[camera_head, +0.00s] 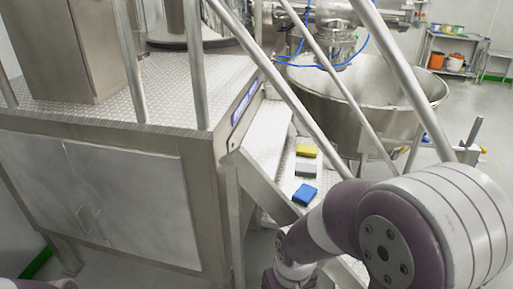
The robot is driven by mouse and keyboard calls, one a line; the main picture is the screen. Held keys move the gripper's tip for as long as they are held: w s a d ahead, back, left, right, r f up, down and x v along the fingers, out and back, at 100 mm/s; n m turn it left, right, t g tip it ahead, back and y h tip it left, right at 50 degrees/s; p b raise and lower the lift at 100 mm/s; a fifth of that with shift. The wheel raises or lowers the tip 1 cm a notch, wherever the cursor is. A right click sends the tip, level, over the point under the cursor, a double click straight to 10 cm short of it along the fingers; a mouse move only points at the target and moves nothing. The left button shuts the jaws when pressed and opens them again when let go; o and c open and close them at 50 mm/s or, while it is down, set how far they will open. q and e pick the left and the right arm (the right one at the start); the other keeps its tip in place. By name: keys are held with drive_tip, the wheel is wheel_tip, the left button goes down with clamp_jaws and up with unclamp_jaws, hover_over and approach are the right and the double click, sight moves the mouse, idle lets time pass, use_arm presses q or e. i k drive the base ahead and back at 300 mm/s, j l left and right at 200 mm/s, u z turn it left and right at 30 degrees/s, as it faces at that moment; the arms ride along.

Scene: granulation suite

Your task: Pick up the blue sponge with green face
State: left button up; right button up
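A blue sponge (305,194) lies on the metal stair treads right of the picture's middle, nearest of three sponges in a row. I cannot make out a green face on it. A grey-green sponge (306,171) and a yellow sponge (306,151) lie behind it, each a little apart. My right arm comes in from the right and bends down in front of the stairs, close below the blue sponge in the picture. Its gripper is not in view. Only a bit of my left arm shows at the bottom left corner, without its gripper.
Slanted metal handrails (287,85) cross in front of the stairs. A steel platform with a cabinet (130,205) fills the left. A large steel bowl (375,88) stands behind the stairs. A shelf (452,38) with buckets stands far right. Open floor lies right.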

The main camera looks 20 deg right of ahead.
sight(304, 196)
drive_tip(key=i+z, duration=0.15)
drive_tip(key=z, duration=2.15)
drive_tip(key=i+j+z, duration=0.15)
drive_tip(key=j, duration=0.35)
drive_tip(key=i+j+z, duration=0.1)
drive_tip(key=j, duration=0.45)
drive_tip(key=i+j+z, duration=0.15)
drive_tip(key=j, duration=0.35)
